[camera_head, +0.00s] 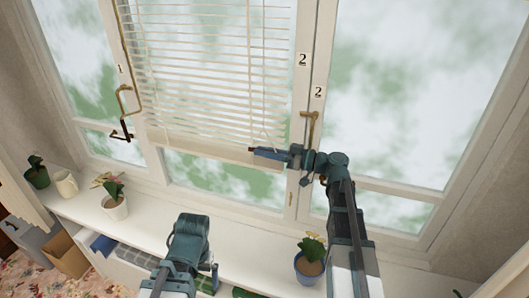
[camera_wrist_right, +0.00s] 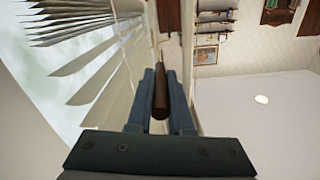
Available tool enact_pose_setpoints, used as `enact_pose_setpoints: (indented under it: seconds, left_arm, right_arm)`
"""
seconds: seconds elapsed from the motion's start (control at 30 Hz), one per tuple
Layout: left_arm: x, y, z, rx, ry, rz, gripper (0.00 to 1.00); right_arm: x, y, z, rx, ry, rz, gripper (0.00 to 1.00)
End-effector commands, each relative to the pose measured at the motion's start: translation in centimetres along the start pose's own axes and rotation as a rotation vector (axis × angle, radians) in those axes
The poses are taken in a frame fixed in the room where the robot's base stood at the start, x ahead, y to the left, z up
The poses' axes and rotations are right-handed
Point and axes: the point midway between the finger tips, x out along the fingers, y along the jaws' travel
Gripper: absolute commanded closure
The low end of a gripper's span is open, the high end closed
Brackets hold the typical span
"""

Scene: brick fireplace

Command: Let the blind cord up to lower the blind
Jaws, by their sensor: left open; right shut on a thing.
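The white slatted blind (camera_head: 210,75) hangs over the middle window in the head view, its bottom rail (camera_head: 200,146) just above the window's lower crossbar. Its slats also show at upper left in the right wrist view (camera_wrist_right: 85,60). My right gripper (camera_head: 256,152) is at the blind's lower right corner. It is shut on the brown wooden cord pull (camera_wrist_right: 160,95), which sits between its fingers in the wrist view. A thin cord (camera_head: 264,100) runs down the blind's right side. My left gripper (camera_head: 212,275) is low over the sill, open, fingertips mostly hidden.
Potted plants (camera_head: 115,200) and a cream mug (camera_head: 67,184) stand on the left of the white sill (camera_head: 155,217). A blue pot (camera_head: 308,266) with a plant stands near my right arm. Brass window handles (camera_head: 125,100) stick out from the frames.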

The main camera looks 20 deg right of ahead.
Motion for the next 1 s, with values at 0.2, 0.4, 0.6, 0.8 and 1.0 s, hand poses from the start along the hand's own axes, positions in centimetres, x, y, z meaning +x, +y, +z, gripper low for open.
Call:
enact_pose_setpoints:
  seconds: [0.2, 0.4, 0.6, 0.8, 1.0]
  left_arm:
    - [-7.1, -0.7, 0.4, -0.011, 0.0, 0.002, 0.01]
    - [-11.3, -1.0, 0.7, -0.014, -0.001, 0.003, 0.01]
    - [-13.3, -1.2, 0.8, -0.011, -0.003, 0.003, 0.01]
    - [-13.5, -1.2, 0.8, -0.01, -0.003, 0.003, 0.01]
    - [-13.4, -1.2, 0.8, -0.01, -0.003, 0.003, 0.01]
  right_arm:
    - [0.0, -1.3, -7.1, 0.0, 0.003, 0.001, 1.0]
    - [0.0, -2.1, -11.2, 0.0, 0.003, 0.001, 1.0]
    - [0.0, -2.5, -13.2, 0.0, 0.003, 0.001, 1.0]
    - [0.0, -2.6, -13.4, 0.001, 0.004, 0.001, 1.0]
    - [0.0, -2.6, -13.3, 0.001, 0.003, 0.001, 1.0]
